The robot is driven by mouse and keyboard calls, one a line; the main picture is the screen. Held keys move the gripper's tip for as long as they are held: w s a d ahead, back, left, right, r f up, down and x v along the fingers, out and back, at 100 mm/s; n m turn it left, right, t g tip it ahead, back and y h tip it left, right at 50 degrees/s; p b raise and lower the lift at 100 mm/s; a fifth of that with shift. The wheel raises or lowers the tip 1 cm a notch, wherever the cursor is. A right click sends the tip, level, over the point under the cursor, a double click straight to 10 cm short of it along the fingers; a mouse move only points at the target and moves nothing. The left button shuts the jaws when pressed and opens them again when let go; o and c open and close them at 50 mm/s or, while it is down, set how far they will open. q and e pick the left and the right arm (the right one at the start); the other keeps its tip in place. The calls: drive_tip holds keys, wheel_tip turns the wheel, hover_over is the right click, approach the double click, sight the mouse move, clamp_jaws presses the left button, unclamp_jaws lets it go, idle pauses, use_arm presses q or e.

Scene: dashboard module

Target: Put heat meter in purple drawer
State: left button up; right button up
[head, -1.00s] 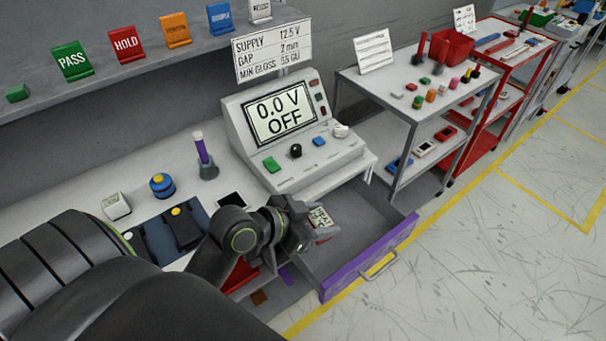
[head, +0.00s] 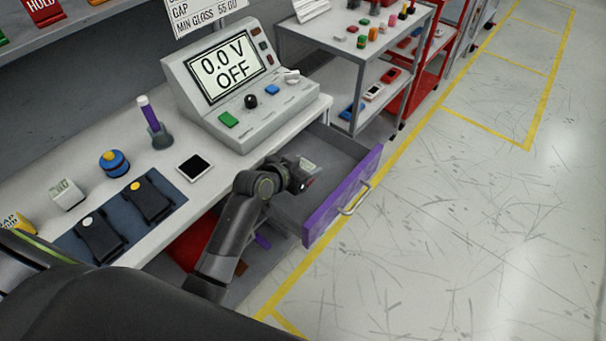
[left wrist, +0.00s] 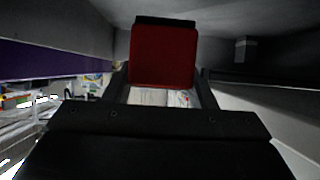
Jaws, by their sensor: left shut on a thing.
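The purple drawer (head: 340,200) is pulled open below the bench, to the right of the console. My left gripper (head: 303,180) is inside the drawer opening and shut on the heat meter (head: 309,165), of which only a small pale part shows in the head view. In the left wrist view the heat meter (left wrist: 162,58) is red with a dark end, between the fingers of my left gripper (left wrist: 162,88). The drawer's purple front (left wrist: 45,60) is at the left there. I cannot tell whether the meter touches the drawer floor. My right gripper is not in view.
The console (head: 235,85) reads 0.0 V OFF. A grey cart (head: 330,45) stands behind the drawer. The floor at right is clear.

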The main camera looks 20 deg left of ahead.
use_arm(q)
drive_tip(key=shift+f, duration=1.9)
drive_tip(key=shift+f, duration=0.2)
drive_tip(key=o, duration=1.1)
drive_tip(key=shift+c, duration=0.2)
drive_tip(key=shift+r, duration=0.2)
drive_tip(key=shift+s, duration=0.2)
drive_tip(key=v, duration=1.1)
drive_tip(key=shift+s+r, duration=0.2)
drive_tip(key=shift+s, duration=0.1)
